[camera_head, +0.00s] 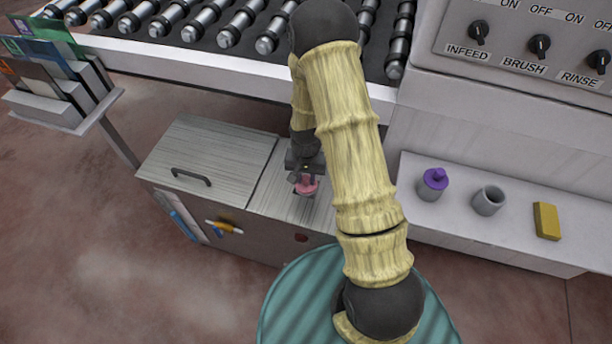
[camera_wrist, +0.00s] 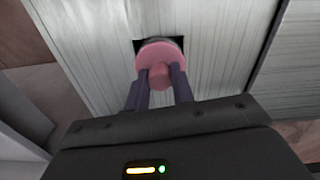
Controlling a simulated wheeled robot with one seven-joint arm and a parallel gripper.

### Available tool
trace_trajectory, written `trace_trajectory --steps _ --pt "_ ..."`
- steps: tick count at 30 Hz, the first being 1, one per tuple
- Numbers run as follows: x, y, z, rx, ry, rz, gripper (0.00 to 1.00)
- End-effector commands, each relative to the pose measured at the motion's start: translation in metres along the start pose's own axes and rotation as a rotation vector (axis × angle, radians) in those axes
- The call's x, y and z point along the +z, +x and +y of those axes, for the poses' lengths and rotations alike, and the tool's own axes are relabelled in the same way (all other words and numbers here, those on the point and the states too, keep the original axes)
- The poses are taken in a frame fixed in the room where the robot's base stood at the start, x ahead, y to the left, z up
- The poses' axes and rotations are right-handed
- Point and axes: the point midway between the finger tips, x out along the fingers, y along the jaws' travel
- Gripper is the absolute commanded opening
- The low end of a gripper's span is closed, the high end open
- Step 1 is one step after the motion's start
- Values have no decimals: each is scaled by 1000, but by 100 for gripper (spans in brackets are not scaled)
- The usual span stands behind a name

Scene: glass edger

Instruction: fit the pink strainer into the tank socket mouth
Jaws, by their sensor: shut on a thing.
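The pink strainer (camera_head: 307,186) is held in my gripper (camera_head: 304,178) just over the tank top (camera_head: 284,205). In the wrist view my gripper (camera_wrist: 160,84) has its two dark fingers closed on the knob of the pink strainer (camera_wrist: 158,52), whose round disc faces the tank. The dark tank socket mouth (camera_wrist: 177,42) shows at the upper edge of the disc, mostly hidden behind it. I cannot tell whether the strainer is inside the mouth or just above it.
A grey lid with a handle (camera_head: 191,177) covers the tank's left part. A shelf (camera_head: 460,215) at right holds a purple-capped bottle (camera_head: 432,184), a grey cup (camera_head: 488,201) and a yellow block (camera_head: 547,221). The roller conveyor (camera_head: 240,28) lies behind and above the tank.

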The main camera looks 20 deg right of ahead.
Motion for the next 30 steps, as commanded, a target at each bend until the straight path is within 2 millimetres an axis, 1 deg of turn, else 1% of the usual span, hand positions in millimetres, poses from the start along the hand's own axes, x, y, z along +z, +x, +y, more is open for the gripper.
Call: trace_trajectory --steps 13,14,15,17,26,30 --pt "0 10 0 0 0 0 0" --pt "0 9 0 0 0 0 30" --pt "0 9 0 0 0 0 38" --pt "0 9 0 0 0 0 49" --pt "0 8 0 0 0 0 49" --pt "-1 0 0 -1 0 2 49"
